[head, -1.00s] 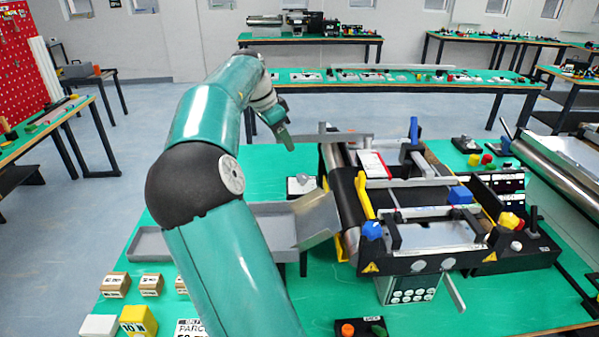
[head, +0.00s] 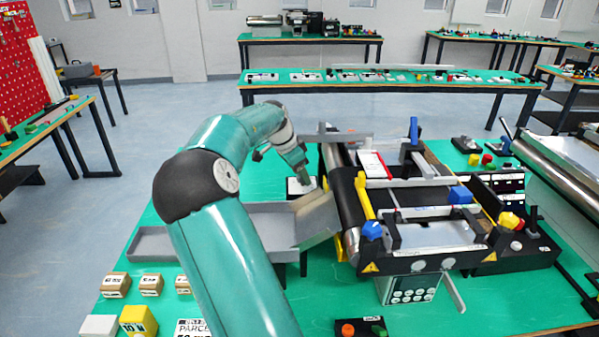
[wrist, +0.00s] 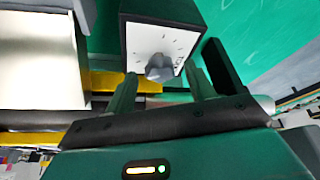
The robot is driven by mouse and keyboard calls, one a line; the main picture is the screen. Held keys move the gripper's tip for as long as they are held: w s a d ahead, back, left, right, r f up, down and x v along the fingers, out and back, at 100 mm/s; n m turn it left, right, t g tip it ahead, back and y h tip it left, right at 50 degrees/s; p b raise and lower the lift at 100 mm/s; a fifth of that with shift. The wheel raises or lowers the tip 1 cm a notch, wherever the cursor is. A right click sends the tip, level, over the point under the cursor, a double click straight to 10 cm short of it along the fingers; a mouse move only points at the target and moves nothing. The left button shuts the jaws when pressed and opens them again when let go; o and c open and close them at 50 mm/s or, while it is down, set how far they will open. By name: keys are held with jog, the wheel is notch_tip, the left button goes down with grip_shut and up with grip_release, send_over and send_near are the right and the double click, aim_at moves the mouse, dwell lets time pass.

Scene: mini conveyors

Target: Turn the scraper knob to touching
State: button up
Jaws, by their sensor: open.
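The knob, a small grey one (wrist: 158,67), sits on the white dial face of a dark box (wrist: 165,32) with tick marks around it. In the head view this box (head: 296,189) stands on the green table left of the mini conveyor (head: 440,215), partly behind my gripper (head: 303,180). In the wrist view my gripper (wrist: 162,77) is open, its two fingers on either side of the knob in the picture. A gap shows between each finger and the knob. I cannot tell how deep the fingers reach or read the dial's labels.
A sloped metal plate (head: 317,217) and grey tray (head: 152,244) lie close to the box on its near side. The conveyor's yellow side bar (head: 364,196) is to the right. Small parcels (head: 139,320) stand at the front left. Green table behind the box is clear.

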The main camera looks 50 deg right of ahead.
jog(key=c, duration=1)
jog(key=shift+o, duration=0.2)
